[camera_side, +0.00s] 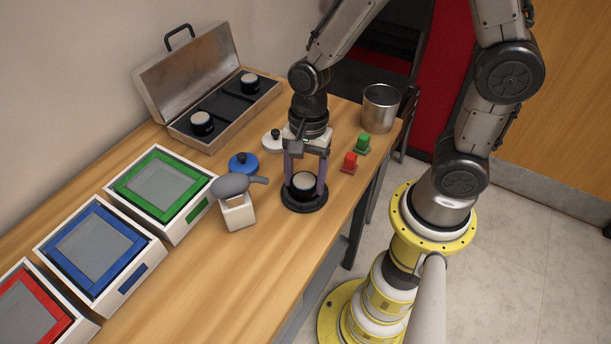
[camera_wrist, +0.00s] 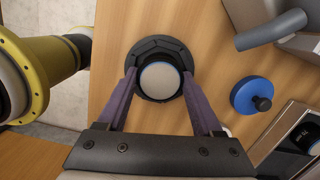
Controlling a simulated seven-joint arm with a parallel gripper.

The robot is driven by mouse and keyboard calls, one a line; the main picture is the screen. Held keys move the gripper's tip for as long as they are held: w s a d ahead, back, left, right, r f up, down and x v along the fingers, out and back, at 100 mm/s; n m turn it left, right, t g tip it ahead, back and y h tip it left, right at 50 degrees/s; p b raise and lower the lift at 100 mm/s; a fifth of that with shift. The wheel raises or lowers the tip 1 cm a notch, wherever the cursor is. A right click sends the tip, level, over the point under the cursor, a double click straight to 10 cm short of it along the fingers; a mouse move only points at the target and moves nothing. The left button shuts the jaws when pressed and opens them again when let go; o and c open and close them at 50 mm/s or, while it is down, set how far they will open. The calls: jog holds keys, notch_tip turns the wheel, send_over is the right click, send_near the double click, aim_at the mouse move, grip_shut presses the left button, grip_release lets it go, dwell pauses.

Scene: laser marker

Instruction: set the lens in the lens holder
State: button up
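The lens (camera_side: 304,180) is a short black cylinder with a pale top. It sits upright at the middle of the round black lens holder (camera_side: 303,202), near the table's right edge; whether it is fully seated is hard to tell. The wrist view shows the lens (camera_wrist: 160,80) from above, about centred in the dark, faceted holder (camera_wrist: 160,46). My gripper (camera_side: 305,187) points straight down over the holder, with one purple finger on each side of the lens. In the wrist view the fingertips are close beside its rim, and I cannot tell whether they touch it.
An open metal case (camera_side: 225,132) with two similar lenses stands behind. A blue knobbed disc (camera_side: 243,164), a pale knobbed disc (camera_side: 271,141) and a grey tool on a white stand (camera_side: 238,212) are nearby. Green (camera_side: 362,144) and red (camera_side: 349,163) buttons and a metal cup (camera_side: 380,109) are right.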

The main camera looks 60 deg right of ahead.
aim_at(306, 175)
jog(key=o, duration=0.4)
jog(key=shift+s+f, duration=0.2)
jog(key=shift+f, duration=0.45)
notch_tip(306, 175, up, 12)
jog(key=d, duration=0.1)
jog(key=s+d+r+n+t+h, duration=0.1)
jog(key=s+d+r+n+t, duration=0.4)
jog(key=n, duration=1)
jog(key=shift+s+d+r+n+t, duration=0.35)
jog(key=shift+s+d+r, duration=0.6)
jog(key=shift+s+r, duration=0.5)
jog(key=shift+s+f, duration=0.15)
